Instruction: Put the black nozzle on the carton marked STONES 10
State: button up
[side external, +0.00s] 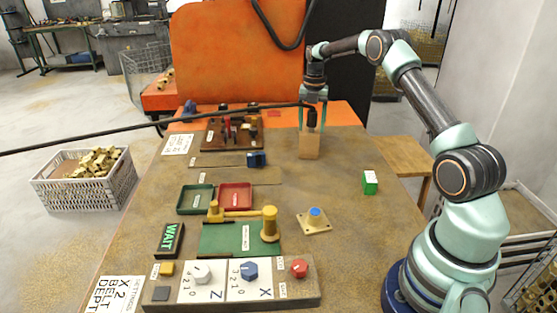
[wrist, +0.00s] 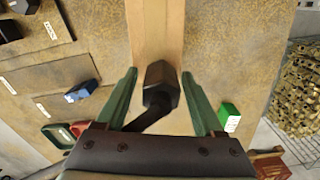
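The black nozzle (side external: 311,118) is at the end of a long black hose (side external: 200,115), in front of a pale wooden block (side external: 309,147). In the wrist view the nozzle (wrist: 160,85) lies between the two green fingers of my gripper (wrist: 160,75). Narrow gaps show on both sides of it, so my gripper looks open around it. In the side view my gripper (side external: 313,112) points down over the block. A small green and white carton (side external: 370,182) stands on the table to the right; it also shows in the wrist view (wrist: 230,117). Its marking is not readable.
The hose crosses above the table from the left. A tool rack (side external: 232,130), red tray (side external: 235,196), green tray (side external: 195,199), brass-coloured fixture (side external: 269,224) and control panel (side external: 232,282) occupy the left and front. The table around the carton is clear.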

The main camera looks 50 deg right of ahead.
aim_at(312, 112)
jog(key=shift+r, duration=0.1)
notch_tip(312, 112, up, 12)
jog(key=shift+r, duration=0.1)
jog(key=s+a+r+m+t, duration=0.1)
jog(key=s+a+r+m, duration=0.2)
jog(key=a+r+m, duration=0.4)
jog(key=s+a+r+m+t, duration=0.2)
jog(key=a+m, duration=0.2)
jog(key=a, duration=0.5)
jog(key=s+a+f+m+t, duration=0.1)
jog(key=s+a+f+m, duration=0.2)
jog(key=s+a+m, duration=0.3)
jog(key=s+a+f+m+t, duration=0.1)
jog(key=s+a+f+m, duration=0.2)
jog(key=s+a+m, duration=0.3)
jog(key=s+m, duration=0.1)
jog(key=s, duration=0.2)
jog(key=shift+a+t, duration=0.15)
jog(key=shift+t, duration=0.15)
